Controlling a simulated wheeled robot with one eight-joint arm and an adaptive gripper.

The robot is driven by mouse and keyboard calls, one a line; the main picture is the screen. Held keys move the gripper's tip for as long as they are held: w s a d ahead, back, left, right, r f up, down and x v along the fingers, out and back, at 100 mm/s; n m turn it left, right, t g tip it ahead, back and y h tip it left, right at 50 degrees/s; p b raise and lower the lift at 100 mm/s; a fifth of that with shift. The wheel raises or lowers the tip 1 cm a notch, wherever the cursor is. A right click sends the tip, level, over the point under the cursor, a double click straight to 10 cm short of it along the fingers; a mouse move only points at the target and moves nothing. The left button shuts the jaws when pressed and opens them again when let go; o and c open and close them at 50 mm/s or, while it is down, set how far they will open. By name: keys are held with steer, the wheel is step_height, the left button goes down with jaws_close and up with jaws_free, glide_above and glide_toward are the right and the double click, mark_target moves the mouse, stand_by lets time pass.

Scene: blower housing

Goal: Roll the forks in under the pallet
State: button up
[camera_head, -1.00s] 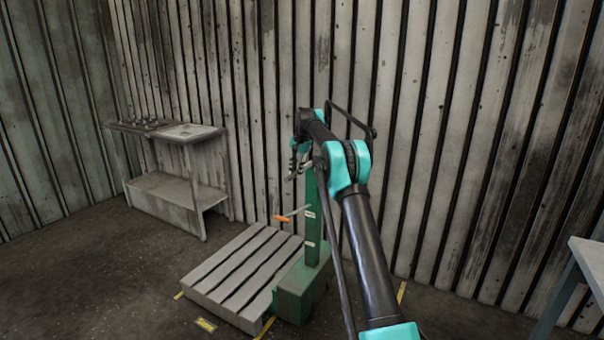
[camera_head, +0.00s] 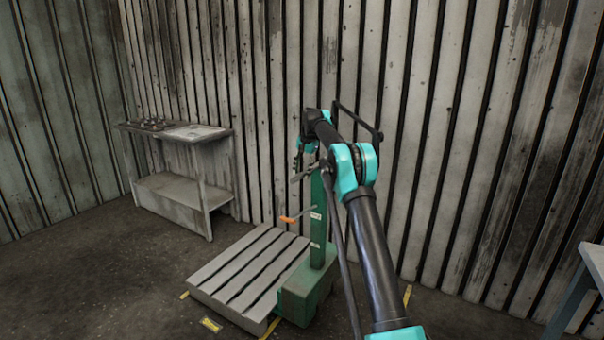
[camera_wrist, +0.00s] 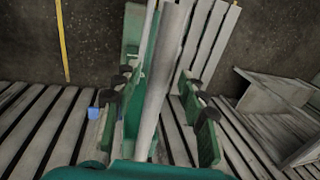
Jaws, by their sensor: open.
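The grey slatted pallet (camera_head: 248,268) lies on the floor in the head view. A green lift truck (camera_head: 304,290) stands against its right side, with an upright green mast (camera_head: 317,215). An orange-tipped lever (camera_head: 290,219) sticks out left of the mast. The forks cannot be made out. My gripper (camera_head: 304,155) is at the top of the mast, near a grey handle bar (camera_head: 304,173). In the wrist view my gripper (camera_wrist: 157,78) is open, its fingers on either side of a grey bar (camera_wrist: 160,85); contact cannot be told. Pallet slats (camera_wrist: 208,40) show beyond.
A grey workbench (camera_head: 180,133) with small items stands at the back left. Another table (camera_head: 592,262) is at the right edge. Yellow floor marks (camera_head: 211,325) lie around the pallet. A ribbed metal wall is close behind the truck. The floor left of the pallet is clear.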

step_height(320, 180, up, 7)
steer(key=d, duration=0.1)
steer(key=shift+s, duration=0.4)
steer(key=shift+d, duration=0.1)
steer(key=s+d+f+n+t, duration=0.1)
steer(key=s+d+n, duration=0.15)
steer(key=s, duration=0.85)
steer(key=s+d+f+n+t, duration=0.15)
steer(key=s+d, duration=0.25)
steer(key=s, duration=0.8)
steer(key=s+d+f+n, duration=0.1)
steer(key=s+f, duration=0.5)
steer(key=s, duration=0.6)
steer(key=s+d+f+n+h, duration=0.1)
steer(key=s+f, duration=0.5)
steer(key=s, duration=0.6)
steer(key=s+d+f, duration=0.2)
steer(key=s+f, duration=0.4)
steer(key=s, duration=0.7)
steer(key=shift+d+f+n+h, duration=0.2)
steer(key=shift+f+n+h, duration=0.15)
steer(key=shift+n+h, duration=0.05)
